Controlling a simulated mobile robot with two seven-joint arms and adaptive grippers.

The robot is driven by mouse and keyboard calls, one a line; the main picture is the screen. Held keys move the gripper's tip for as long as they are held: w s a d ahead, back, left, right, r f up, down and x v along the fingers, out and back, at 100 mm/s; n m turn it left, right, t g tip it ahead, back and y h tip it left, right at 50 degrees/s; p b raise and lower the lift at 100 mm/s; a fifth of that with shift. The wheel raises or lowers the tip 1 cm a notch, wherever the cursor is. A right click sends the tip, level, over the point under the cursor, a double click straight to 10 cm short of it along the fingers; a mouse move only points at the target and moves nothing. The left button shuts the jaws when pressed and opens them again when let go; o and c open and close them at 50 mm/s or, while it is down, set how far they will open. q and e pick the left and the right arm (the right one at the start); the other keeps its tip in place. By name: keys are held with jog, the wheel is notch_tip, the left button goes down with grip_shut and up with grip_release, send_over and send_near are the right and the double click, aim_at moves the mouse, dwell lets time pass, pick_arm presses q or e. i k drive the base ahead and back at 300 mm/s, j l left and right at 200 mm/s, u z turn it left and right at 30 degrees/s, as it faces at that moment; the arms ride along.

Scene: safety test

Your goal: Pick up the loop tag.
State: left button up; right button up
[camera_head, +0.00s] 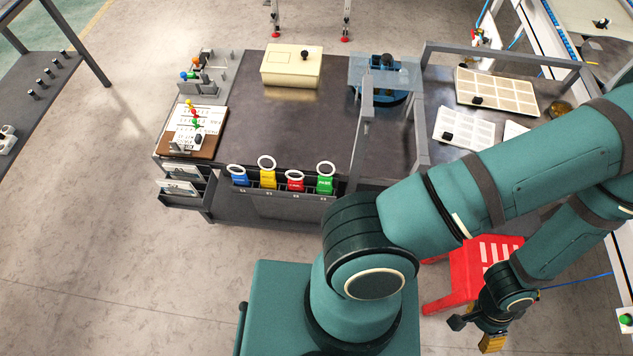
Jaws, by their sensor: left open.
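Several loop tags stand in a row in a holder on the front edge of the dark workbench. Each has a white ring on top: a blue tag (239,180), a yellow tag (268,179), a red tag (295,185) and a green tag (325,184). Which one is the loop tag of the task cannot be told. My left gripper (491,342) is at the bottom right, far from the tags and partly cut by the frame edge. It is open, and I see no tag in it. My right gripper is not in view.
On the workbench (315,125) stand a cream box (291,68), a clipboard (196,132) and a blue round device (383,91). A grey upright post (364,130) rises right of the tags. A red stool (478,270) stands near my gripper.

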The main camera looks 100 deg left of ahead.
aim_at(324, 187)
jog(key=u, duration=1.3)
jog(key=k, duration=0.1)
